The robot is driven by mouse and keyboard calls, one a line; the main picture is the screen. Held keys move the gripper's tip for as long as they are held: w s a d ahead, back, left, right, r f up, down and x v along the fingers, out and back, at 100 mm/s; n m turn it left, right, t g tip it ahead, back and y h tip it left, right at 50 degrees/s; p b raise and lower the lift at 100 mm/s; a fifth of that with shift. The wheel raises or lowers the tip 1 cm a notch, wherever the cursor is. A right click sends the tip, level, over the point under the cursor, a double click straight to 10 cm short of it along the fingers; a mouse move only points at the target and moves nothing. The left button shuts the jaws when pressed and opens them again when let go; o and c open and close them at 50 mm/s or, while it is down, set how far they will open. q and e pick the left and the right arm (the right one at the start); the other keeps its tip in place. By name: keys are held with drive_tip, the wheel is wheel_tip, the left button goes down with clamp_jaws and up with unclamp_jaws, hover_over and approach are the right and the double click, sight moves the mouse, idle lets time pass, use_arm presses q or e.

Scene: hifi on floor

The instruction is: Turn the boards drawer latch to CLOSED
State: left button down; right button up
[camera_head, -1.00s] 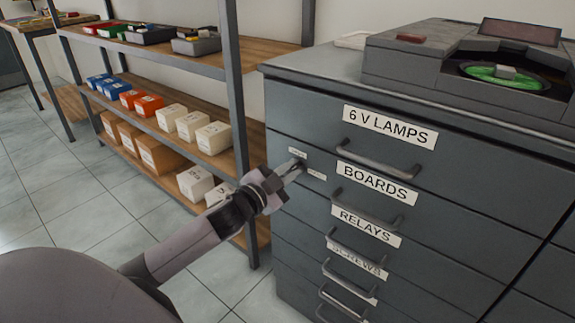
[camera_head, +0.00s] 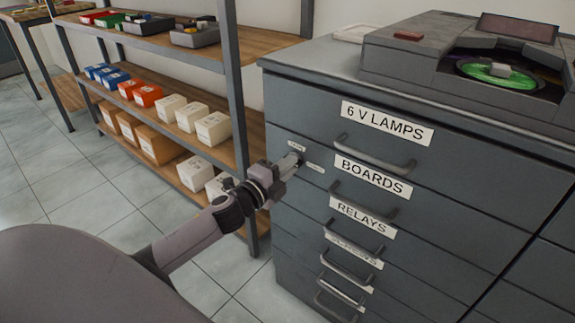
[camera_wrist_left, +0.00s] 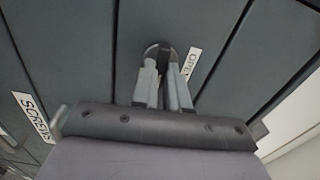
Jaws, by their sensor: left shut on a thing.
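The boards drawer (camera_head: 327,180) is the second drawer of the grey cabinet, with a white BOARDS label (camera_head: 373,173). Its latch (camera_wrist_left: 154,49) shows in the left wrist view as a small round part, largely covered by my fingers. My left gripper (camera_head: 293,161) is at the drawer's left end, shut on the latch. The fingers also show in the left wrist view (camera_wrist_left: 167,75), beside an OPEN label (camera_wrist_left: 190,65). Two small labels, an upper one (camera_head: 296,146) and a right one (camera_head: 315,169), sit by the latch in the head view, too small to read. My right gripper is not in view.
The drawer handle (camera_head: 362,200) is right of the latch; other handles are above and below. A device with a green disc (camera_head: 495,71) stands on the cabinet. A shelf (camera_head: 185,95) with boxes stands close at left. Tiled floor is open at lower left.

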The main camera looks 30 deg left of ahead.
use_arm(q)
drive_tip(key=shift+m, duration=0.5)
drive_tip(key=c, duration=1.1)
unclamp_jaws()
drive_tip(key=shift+c, duration=0.2)
drive_tip(key=shift+s, duration=0.1)
drive_tip(key=s, duration=0.7)
drive_tip(key=shift+a, duration=0.25)
